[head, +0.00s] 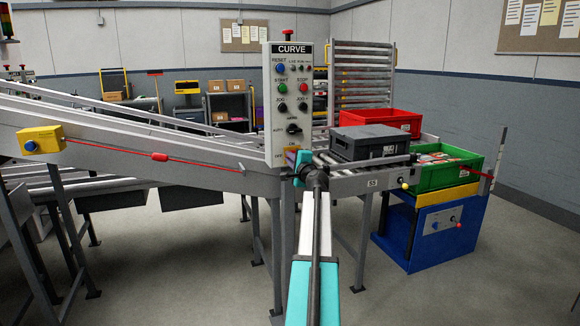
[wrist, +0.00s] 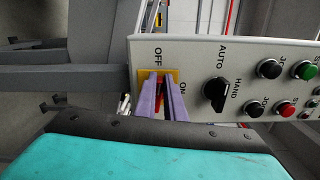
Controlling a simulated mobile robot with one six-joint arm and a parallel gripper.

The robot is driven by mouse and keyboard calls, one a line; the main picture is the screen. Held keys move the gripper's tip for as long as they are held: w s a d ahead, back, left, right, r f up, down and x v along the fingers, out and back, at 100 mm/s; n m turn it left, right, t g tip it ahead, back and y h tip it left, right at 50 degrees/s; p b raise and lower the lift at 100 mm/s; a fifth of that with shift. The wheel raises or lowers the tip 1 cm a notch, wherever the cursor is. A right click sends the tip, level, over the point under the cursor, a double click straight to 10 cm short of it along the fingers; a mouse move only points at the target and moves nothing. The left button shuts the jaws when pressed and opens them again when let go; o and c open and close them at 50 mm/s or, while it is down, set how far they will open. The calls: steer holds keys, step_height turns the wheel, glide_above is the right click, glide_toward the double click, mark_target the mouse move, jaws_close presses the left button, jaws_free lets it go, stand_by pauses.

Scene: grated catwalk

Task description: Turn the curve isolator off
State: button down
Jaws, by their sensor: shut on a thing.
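The tall grey control panel headed CURVE (head: 292,105) stands in the middle of the head view. Its isolator (wrist: 171,76) is at the panel's lower end, a red handle on a yellow plate, with OFF and ON printed by the plate. In the wrist view the panel lies on its side. My gripper (wrist: 161,99) has its purple fingers on either side of the red handle and is shut on it. My gripper (head: 294,162) also covers most of the isolator in the head view. The handle is largely hidden, so I cannot tell which label it points to.
The AUTO/HAND selector (wrist: 214,90) and several buttons sit close beside the isolator. A red pull cord with a yellow switch box (head: 41,140) runs along the conveyor at left. A dark crate (head: 369,142), red bin (head: 377,122) and green bin (head: 446,175) are at right.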

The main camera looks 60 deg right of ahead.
steer(key=shift+w+f+n+b, duration=0.15)
steer(key=shift+f+n+b, duration=0.05)
steer(key=shift+n+b, duration=0.7)
steer(key=shift+b, duration=0.05)
steer(key=c, duration=1.8)
jaws_free()
steer(key=shift+c, duration=0.2)
steer(key=v, duration=1.4)
steer(key=shift+w, duration=0.1)
